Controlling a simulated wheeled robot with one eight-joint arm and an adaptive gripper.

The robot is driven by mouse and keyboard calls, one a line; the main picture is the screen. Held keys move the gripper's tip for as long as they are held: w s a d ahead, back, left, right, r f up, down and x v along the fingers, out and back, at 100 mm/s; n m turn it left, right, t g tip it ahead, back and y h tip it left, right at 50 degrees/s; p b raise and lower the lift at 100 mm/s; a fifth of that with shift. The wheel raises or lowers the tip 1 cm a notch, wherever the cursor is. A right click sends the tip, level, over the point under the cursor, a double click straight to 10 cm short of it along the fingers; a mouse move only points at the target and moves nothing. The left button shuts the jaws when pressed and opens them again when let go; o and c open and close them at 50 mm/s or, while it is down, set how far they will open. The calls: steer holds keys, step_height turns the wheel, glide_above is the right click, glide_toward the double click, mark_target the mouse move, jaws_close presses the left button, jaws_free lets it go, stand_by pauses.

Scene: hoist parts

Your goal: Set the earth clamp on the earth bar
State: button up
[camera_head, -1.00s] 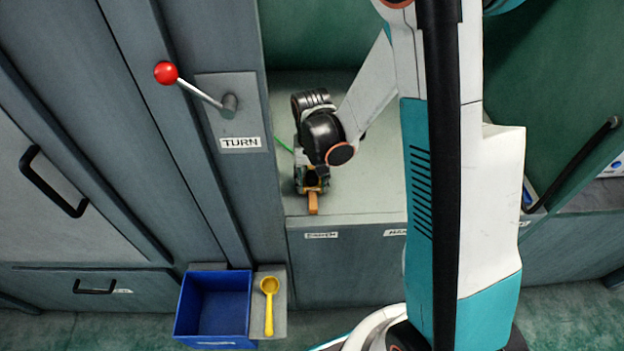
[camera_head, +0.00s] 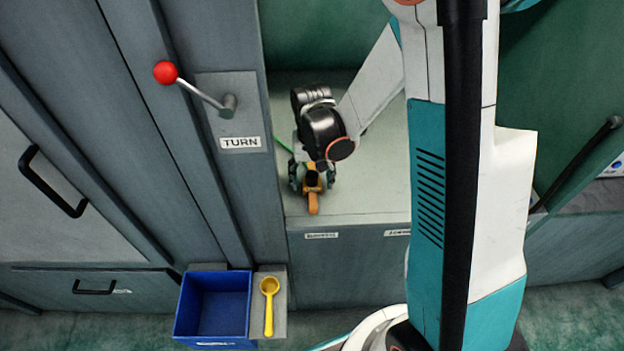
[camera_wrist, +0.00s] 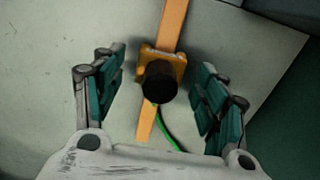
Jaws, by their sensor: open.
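In the wrist view the earth clamp, an orange block with a black round knob (camera_wrist: 158,80), sits over the orange earth bar (camera_wrist: 173,22). The bar shows above and below the block. A green cable (camera_wrist: 168,130) runs from beneath it. In the head view the clamp (camera_head: 312,179) and the bar's near end (camera_head: 313,204) show below my wrist. My gripper (camera_head: 312,183) is open, with a finger on each side of the clamp and gaps between. The contact under the clamp is hidden.
The bar lies on a pale grey worktop (camera_head: 375,190). Left of it stands a panel with a red-knobbed lever (camera_head: 200,92) marked TURN. A blue bin (camera_head: 220,305) and a yellow scoop (camera_head: 269,300) are lower left. My arm covers the worktop's right part.

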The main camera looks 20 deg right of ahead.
step_height(320, 180, up, 10)
steer(key=shift+r, duration=0.1)
steer(key=shift+s+r, duration=0.15)
steer(key=shift+r, duration=0.35)
steer(key=s+r+n+t, duration=0.3)
steer(key=s+r+t, duration=0.4)
steer(key=s+r, duration=0.4)
steer(key=shift+s+r+n, duration=0.15)
steer(key=shift+s+n, duration=0.15)
steer(key=shift+s, duration=1.55)
